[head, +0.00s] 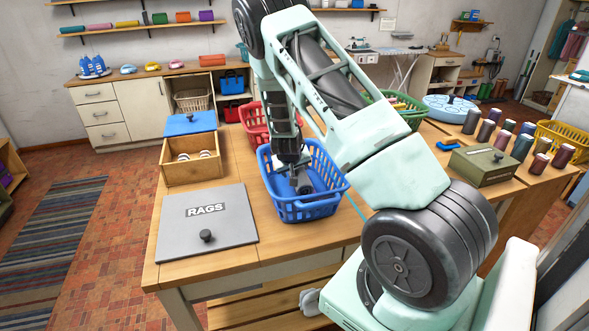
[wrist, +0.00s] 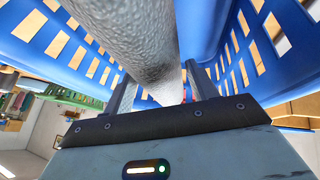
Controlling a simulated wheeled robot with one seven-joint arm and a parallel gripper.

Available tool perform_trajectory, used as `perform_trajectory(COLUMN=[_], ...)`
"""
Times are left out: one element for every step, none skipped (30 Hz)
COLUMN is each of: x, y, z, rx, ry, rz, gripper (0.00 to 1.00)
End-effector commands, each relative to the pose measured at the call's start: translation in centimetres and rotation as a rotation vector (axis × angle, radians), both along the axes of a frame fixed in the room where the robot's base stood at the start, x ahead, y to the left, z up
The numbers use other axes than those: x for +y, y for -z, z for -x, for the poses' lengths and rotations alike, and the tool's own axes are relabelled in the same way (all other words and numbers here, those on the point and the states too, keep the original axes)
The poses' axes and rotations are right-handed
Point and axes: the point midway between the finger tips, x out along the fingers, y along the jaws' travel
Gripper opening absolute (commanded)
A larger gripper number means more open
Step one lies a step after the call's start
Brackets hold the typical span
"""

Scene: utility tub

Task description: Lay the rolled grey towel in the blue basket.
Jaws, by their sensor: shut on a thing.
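The rolled grey towel (wrist: 140,40) fills the middle of the wrist view, speckled light grey. My gripper (wrist: 161,88) is shut on it, with one finger on either side. The blue basket (wrist: 275,85) surrounds the towel and fingers, its slotted walls rising on both sides. In the head view the blue basket (head: 309,209) stands on the wooden table, and my gripper (head: 303,186) points down inside it. The towel is mostly hidden there by my arm and the basket, and I cannot tell whether it touches the basket floor.
A red basket (head: 252,124) stands right behind the blue one, and a green basket (head: 412,117) behind my arm. A grey RAGS lid (head: 190,232) and an open wooden box (head: 190,175) lie to the left. Several spools and an olive box (head: 484,167) are at right.

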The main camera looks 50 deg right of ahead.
Motion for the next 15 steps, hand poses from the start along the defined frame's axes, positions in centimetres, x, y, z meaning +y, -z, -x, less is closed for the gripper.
perform_trajectory(x=[-0.04, -0.03, -0.03, -0.04, -0.04, -0.04, -0.03, -0.01, -0.01, -0.01, -0.01, -0.01, -0.02, -0.02, -0.03], y=[0.23, 0.32, 0.43, 0.51, 0.60, 0.71, 0.79, 0.80, 0.71, 0.70, 0.70, 0.70, 0.69, 0.69, 0.68], z=[-0.04, -0.05, -0.05, -0.05, -0.05, -0.04, -0.05, -0.02, -0.02, -0.01, -0.01, -0.01, -0.01, -0.01, 0.00], rx=[-0.002, -0.002, -0.002, -0.002, -0.002, -0.002, -0.001, 0.000, 0.000, 0.000, 0.000, 0.000, 0.000, 0.000, 0.000], ry=[-0.001, -0.001, -0.001, -0.001, -0.001, -0.001, 0.000, 0.000, 0.000, 0.000, 0.000, 0.000, 0.000, 0.000, 0.000], rz=[0.001, 0.001, 0.001, 0.001, 0.001, 0.001, 0.002, 0.000, 0.000, 0.000, 0.000, 0.000, 0.000, 0.000, 0.000], gripper=[0.21, 0.21, 0.21, 0.21, 0.21, 0.21, 0.21, 0.60, 0.72, 0.80, 0.80, 0.80, 0.80, 0.80, 0.80])
